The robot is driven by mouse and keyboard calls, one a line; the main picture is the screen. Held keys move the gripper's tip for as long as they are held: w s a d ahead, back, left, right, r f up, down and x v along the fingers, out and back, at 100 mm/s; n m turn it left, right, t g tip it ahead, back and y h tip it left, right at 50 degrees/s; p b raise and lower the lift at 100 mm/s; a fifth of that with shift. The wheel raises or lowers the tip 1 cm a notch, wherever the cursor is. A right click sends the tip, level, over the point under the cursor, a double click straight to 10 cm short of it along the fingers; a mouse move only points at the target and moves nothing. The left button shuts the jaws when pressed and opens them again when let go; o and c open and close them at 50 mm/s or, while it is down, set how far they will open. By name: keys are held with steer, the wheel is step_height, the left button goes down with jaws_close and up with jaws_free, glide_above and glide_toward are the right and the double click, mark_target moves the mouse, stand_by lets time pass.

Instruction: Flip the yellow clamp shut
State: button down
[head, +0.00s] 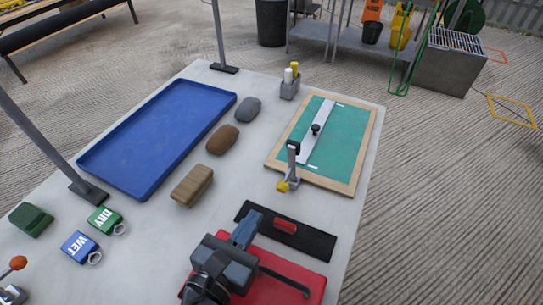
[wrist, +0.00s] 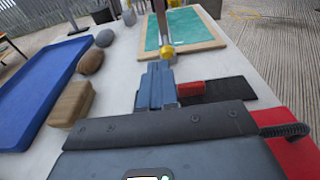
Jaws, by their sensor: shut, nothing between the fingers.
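The yellow clamp (head: 292,168) stands at the near edge of the wood-framed green board (head: 345,146). Its metal arm is upright with a dark tip at the top, and a yellow knob (head: 283,186) sits low on its near side. In the wrist view the yellow knob (wrist: 167,52) shows just beyond my fingertips, with the upright arm above it. My gripper (head: 247,228) has blue fingers and is shut and empty. It is on the near side of the clamp, apart from it in the head view. In the wrist view my gripper (wrist: 158,72) points toward the knob.
A blue tray (head: 160,140), a wooden block (head: 192,185) and two stones lie left. A white bar with a black knob (head: 316,128) crosses the board.

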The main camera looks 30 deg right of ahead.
stand_by(0.3)
steer(key=x, duration=0.4)
steer(key=r+x, duration=0.1)
steer(key=x, duration=0.4)
steer(key=p+x, duration=0.1)
steer(key=x, duration=0.3)
steer(key=shift+w+d+r, duration=0.1)
steer(key=shift+w+d, duration=0.15)
steer(key=shift+d, duration=0.15)
steer(key=shift+w, duration=0.1)
